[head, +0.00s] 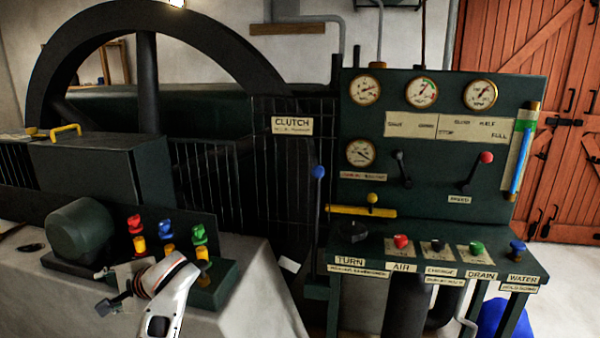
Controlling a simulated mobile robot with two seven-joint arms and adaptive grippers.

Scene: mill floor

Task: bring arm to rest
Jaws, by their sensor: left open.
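My left arm (168,290), white with a copper-coloured band, reaches in from the bottom left of the head view. Its dark left gripper (106,289) points left, with its jaws open and nothing seen between them. It is over or in front of the pale plinth, just left of the oiler block (215,288) with its red, blue and green knobs. Whether it touches anything there I cannot tell. My right gripper is not in view.
A dark rounded housing (80,230) stands close behind the gripper. A blue-knobbed clutch lever (317,210) stands upright mid-view. To the right is a gauge panel (430,150) above a control bench (440,245) with several knobs. A big flywheel (147,80) is behind railings.

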